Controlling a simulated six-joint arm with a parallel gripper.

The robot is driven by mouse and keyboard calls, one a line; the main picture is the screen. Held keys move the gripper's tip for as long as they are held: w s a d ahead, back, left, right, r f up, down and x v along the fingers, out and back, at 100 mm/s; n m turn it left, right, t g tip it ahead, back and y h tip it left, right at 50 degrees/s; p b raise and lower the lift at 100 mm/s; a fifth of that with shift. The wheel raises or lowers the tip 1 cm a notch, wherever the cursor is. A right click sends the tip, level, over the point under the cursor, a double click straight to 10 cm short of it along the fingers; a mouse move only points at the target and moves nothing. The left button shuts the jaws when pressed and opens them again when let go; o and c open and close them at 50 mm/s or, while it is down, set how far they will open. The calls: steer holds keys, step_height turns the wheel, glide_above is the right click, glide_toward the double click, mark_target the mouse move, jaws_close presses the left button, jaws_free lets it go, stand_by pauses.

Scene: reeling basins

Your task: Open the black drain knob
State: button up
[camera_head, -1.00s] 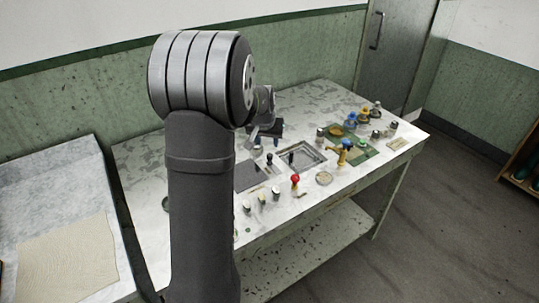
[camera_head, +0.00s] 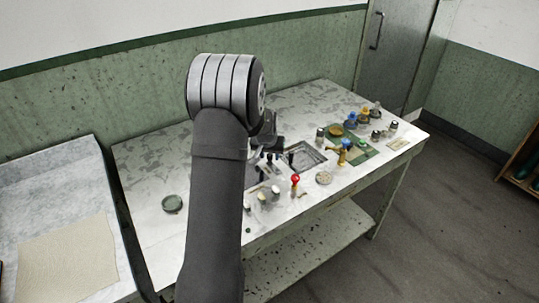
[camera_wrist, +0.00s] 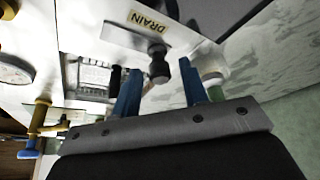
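The black drain knob (camera_wrist: 159,67) stands on a short stem beside a yellow DRAIN label (camera_wrist: 148,21) in the wrist view. My gripper (camera_wrist: 162,72) is open, with its two blue fingers on either side of the knob as seen in this view. A gap shows between the knob and each finger; how far the tips reach in depth I cannot tell. In the head view my arm hides most of the gripper and the area around the knob.
A second black handle (camera_wrist: 115,78) stands close to the left finger, by a metal basin (camera_head: 306,160). A red-topped lever (camera_head: 295,180), a brass tap (camera_head: 343,147) and several small jars crowd the table (camera_head: 150,180). The table's left part is mostly clear.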

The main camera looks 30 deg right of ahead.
jaws_close()
steer(key=shift+s, duration=1.65)
steer(key=shift+o, duration=0.6)
jaws_free()
steer(key=shift+w, duration=0.1)
steer(key=shift+r, duration=0.1)
steer(key=v, duration=1.7)
steer(key=x, duration=1.7)
